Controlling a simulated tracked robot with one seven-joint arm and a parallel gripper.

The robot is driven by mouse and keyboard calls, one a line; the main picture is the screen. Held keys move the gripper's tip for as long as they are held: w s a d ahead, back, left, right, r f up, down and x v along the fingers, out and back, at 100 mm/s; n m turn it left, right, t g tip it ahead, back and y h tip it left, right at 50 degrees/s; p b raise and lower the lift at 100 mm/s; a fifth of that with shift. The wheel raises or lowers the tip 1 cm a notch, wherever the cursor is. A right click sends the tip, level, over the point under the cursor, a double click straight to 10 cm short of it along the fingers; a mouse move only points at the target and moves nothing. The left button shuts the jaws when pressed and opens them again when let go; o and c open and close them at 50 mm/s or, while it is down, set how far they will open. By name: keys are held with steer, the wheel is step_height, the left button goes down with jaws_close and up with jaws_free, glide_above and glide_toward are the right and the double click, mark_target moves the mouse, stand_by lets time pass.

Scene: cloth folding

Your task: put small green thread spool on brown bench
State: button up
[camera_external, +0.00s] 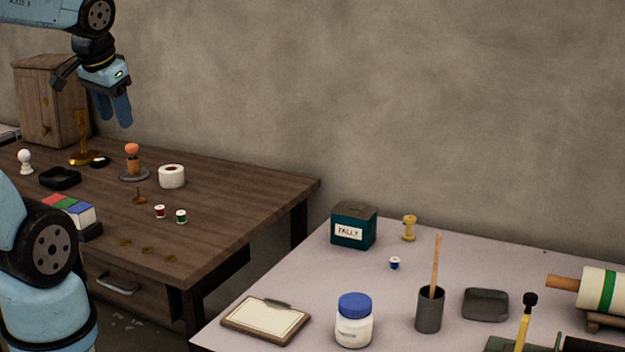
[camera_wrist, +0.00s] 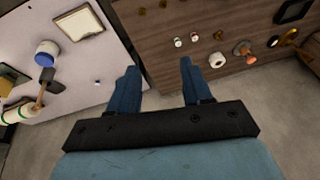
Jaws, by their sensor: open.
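The small green thread spool (camera_external: 181,216) stands upright on the brown bench (camera_external: 235,190), near its front right corner, just right of a red spool (camera_external: 160,211). In the wrist view, two small spools sit on the bench beyond my fingers; the left one (camera_wrist: 178,42) looks like the green one by its position. My gripper (camera_external: 115,122) hangs open and empty, fingers down, high above the back of the bench in the external view. It also shows in the wrist view (camera_wrist: 160,68) with its fingers wide apart, touching nothing.
On the bench are a white roll (camera_external: 171,176), a stand with an orange ball (camera_external: 132,152), a brass stand (camera_external: 82,145) and a colored block box (camera_external: 70,212). The pale table (camera_external: 290,290) holds a blue spool (camera_external: 394,263), a jar (camera_external: 354,325) and a teal box (camera_external: 353,226). A gap separates the tables.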

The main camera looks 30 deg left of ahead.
steer(key=shift+s+d+r+n+t+h, duration=0.15)
steer(key=shift+s+r+n+t+h, duration=0.15)
steer(key=shift+s+r+t, duration=0.15)
steer(key=shift+s+d+r+n+t+h, duration=0.1)
steer(key=shift+s+r+n+t+h, duration=0.2)
steer(key=shift+r, duration=0.25)
